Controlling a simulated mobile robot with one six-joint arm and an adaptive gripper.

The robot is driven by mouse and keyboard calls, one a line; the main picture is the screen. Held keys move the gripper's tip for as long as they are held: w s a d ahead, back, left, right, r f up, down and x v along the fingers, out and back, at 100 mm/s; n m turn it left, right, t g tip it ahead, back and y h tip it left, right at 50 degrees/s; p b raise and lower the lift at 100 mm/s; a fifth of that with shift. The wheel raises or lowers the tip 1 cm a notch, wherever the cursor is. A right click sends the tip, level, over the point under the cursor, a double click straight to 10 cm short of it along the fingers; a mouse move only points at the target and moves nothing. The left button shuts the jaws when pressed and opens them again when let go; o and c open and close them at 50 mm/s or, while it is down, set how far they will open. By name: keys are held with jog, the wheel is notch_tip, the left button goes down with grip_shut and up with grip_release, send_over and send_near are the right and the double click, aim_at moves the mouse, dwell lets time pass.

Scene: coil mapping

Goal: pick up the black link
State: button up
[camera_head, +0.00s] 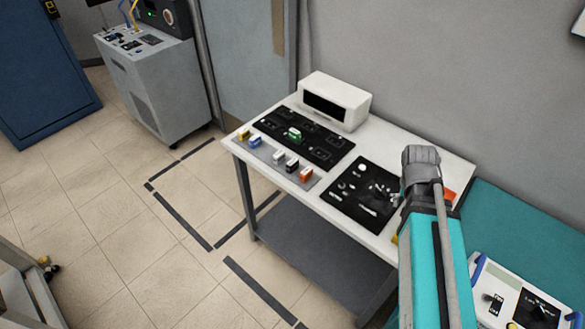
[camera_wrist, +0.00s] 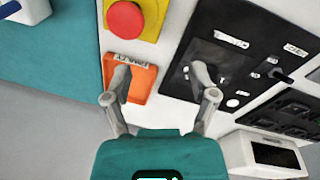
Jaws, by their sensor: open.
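The black link (camera_head: 292,165) is a small block in the row on a grey strip (camera_head: 267,153) along the table's front left edge, in the head view. It stands between a pale link (camera_head: 278,158) and an orange link (camera_head: 306,174). I do not make it out in the wrist view. My gripper (camera_wrist: 160,82) is open, with nothing between its fingers. It is over the right part of the table, well to the right of the black link. In the head view my arm hides the fingers.
A yellow link (camera_head: 244,135) and a blue link (camera_head: 255,141) share the strip. A green link (camera_head: 295,133) sits on the black board (camera_head: 326,156) behind. A white box (camera_head: 335,99) stands at the back. A red button (camera_wrist: 125,20) and orange tray (camera_wrist: 145,83) lie near my gripper.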

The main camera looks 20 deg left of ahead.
jog(key=w+a+f+t+h+b, duration=0.1)
jog(key=w+a+b, duration=0.1)
jog(key=a, duration=0.5)
jog(key=w+a+f+m+t+h+b, duration=0.1)
jog(key=w+a+f+t+b, duration=0.1)
jog(key=a, duration=0.5)
jog(key=w+a+f+m+t+h+b, duration=0.1)
jog(key=w+a+t+b, duration=0.1)
jog(key=a, duration=0.5)
jog(key=shift+w+a+f+h+b, duration=0.15)
jog(key=shift+w+a+h+b, duration=0.25)
jog(key=shift+b, duration=0.3)
jog(key=a+m+t+b, duration=0.1)
jog(key=a+t+b, duration=0.2)
jog(key=a, duration=0.8)
jog(key=t+b, duration=0.2)
jog(key=t, duration=0.1)
send_near(291, 162)
jog(key=s+r, duration=0.2)
jog(key=s, duration=0.1)
jog(key=shift+w+a+f+m+y, duration=0.1)
jog(key=shift+w+a+m+y, duration=0.1)
jog(key=shift+m+y, duration=0.15)
jog(key=shift+w+f+b, duration=0.1)
jog(key=shift+b, duration=0.2)
